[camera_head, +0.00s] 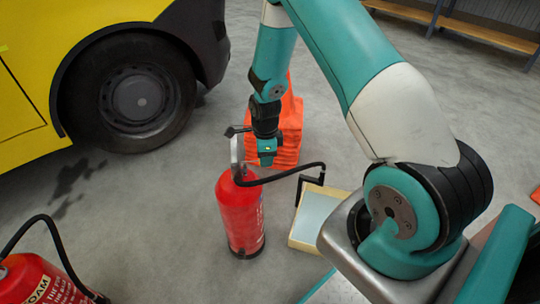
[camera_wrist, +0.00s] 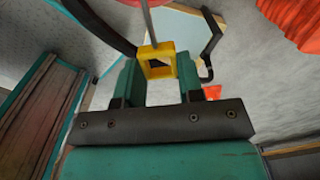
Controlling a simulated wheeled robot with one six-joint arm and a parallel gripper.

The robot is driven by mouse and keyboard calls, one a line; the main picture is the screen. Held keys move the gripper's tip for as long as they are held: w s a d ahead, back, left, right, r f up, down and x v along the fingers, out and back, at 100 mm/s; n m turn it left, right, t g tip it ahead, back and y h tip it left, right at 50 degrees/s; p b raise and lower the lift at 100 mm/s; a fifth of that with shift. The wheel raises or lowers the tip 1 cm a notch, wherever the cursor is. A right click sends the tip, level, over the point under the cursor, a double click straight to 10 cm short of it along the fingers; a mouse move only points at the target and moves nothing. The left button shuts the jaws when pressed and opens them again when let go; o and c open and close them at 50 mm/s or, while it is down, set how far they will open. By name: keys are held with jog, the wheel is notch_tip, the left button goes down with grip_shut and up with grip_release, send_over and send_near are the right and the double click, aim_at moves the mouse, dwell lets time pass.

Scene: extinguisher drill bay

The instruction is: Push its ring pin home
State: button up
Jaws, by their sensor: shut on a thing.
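A red fire extinguisher (camera_head: 240,215) stands upright on the floor in the middle of the head view, with a black hose curving to the right from its top. My gripper (camera_head: 266,158) is beside and just above its head. In the wrist view my gripper (camera_wrist: 158,80) is shut on the yellow ring pin (camera_wrist: 157,50), whose square ring sits between the teal fingers. The pin hole is not visible, and I cannot tell whether the pin touches the valve.
A second red extinguisher (camera_head: 40,280), marked FOAM, stands at the lower left. An orange object (camera_head: 289,130) is behind my gripper. A shallow pale tray (camera_head: 303,244) lies right of the extinguisher. A yellow vehicle (camera_head: 30,85) fills the upper left. Open floor lies between.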

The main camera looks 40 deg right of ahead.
jog(key=shift+w+a, duration=0.7)
jog(key=shift+a, duration=0.35)
jog(key=shift+w+a, duration=0.65)
jog(key=shift+a, duration=0.35)
jog(key=shift+a, duration=0.1)
jog(key=shift+p, duration=1.75)
dwell(4.1)
